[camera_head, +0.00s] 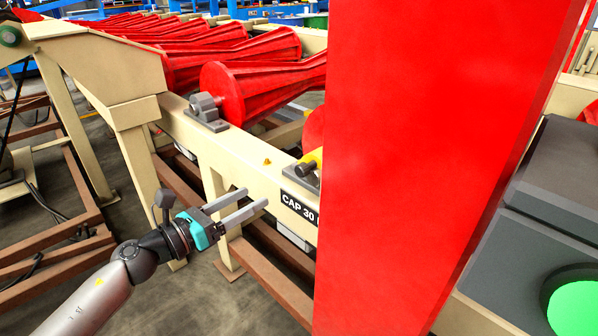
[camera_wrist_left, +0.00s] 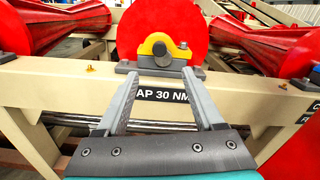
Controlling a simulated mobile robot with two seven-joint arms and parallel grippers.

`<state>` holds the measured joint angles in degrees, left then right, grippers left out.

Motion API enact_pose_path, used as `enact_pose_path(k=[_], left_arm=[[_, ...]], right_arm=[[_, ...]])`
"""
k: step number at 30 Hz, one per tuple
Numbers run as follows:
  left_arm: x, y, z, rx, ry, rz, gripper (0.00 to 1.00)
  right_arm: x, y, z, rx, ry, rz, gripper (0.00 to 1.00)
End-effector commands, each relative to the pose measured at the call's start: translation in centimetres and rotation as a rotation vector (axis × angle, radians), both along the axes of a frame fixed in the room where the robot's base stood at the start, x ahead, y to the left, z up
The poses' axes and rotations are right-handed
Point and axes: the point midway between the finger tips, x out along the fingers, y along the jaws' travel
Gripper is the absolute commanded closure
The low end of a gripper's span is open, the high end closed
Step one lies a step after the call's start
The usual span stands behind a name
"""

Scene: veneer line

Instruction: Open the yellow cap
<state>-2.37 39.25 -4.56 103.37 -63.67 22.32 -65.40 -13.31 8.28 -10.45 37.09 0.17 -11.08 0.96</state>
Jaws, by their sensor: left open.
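The yellow cap (camera_head: 315,157) sits on a grey bearing block on the cream beam, partly hidden by the tall red panel in the head view. In the left wrist view my left gripper (camera_wrist_left: 160,73) points at the beam just below the cap. My right gripper is out of view.
A label (camera_head: 299,205) reading "CAP 30" is on the beam (camera_head: 232,150) below the cap. The red panel (camera_head: 420,150) blocks the middle right. Red rollers (camera_head: 245,90) lie behind the beam. A dark grey box (camera_head: 545,210) with a green round face stands at right.

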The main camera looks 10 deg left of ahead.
Motion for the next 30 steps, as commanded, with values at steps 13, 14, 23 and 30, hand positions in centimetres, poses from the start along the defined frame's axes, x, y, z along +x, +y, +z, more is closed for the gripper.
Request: enact_pose_path(k=[13,14,23,30], left_arm=[[5.4,-3.5,0.1,-0.006,0.000,0.003,0.31],[5.8,-3.8,0.1,-0.006,0.000,0.003,0.31],[9.5,-6.3,0.1,-0.006,0.001,0.003,0.31],[11.3,-7.4,-0.1,-0.006,0.004,0.003,0.31]], right_arm=[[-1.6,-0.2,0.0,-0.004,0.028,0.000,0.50],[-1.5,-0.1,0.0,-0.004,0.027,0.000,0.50],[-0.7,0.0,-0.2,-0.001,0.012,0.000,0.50],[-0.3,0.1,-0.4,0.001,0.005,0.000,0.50]])
